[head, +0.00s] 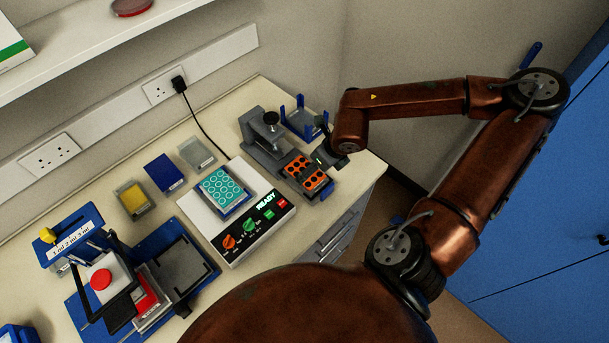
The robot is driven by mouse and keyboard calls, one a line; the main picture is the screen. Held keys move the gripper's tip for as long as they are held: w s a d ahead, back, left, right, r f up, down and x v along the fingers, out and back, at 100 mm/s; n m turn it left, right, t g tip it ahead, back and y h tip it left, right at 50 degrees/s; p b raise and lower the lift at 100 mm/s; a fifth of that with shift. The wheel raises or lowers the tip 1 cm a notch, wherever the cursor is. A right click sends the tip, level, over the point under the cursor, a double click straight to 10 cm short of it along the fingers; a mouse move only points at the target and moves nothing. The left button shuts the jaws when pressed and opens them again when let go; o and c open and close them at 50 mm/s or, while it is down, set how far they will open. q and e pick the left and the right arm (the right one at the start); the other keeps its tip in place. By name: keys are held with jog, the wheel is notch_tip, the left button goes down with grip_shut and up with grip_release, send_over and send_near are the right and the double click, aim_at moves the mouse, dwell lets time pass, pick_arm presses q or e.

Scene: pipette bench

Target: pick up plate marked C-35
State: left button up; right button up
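I cannot read the mark C-35 on any plate from here. A yellow plate (133,199), a blue plate (163,174) and a pale grey plate (197,153) stand in a row on the bench, with small labels on some front edges. A teal plate with round wells (226,190) sits on the white device. An orange piece with dark wells (305,172) sits in the grey fixture. My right gripper (326,155) is just beyond the orange piece, near the bench's right end. Its fingers are small and dark, so their opening is unclear. My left gripper is out of view.
The white device (250,232) shows READY above several knobs and buttons. A grey clamp-like fixture (256,135) and a blue-posted holder (303,117) stand at the back right. A blue-based press with a red button (101,279) stands at front left. A shelf (80,42) overhangs the back.

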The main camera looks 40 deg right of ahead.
jog(key=x, duration=0.5)
jog(key=shift+a, duration=0.35)
jog(key=shift+c, duration=0.3)
jog(key=c, duration=1.3)
jog(key=shift+r, duration=0.15)
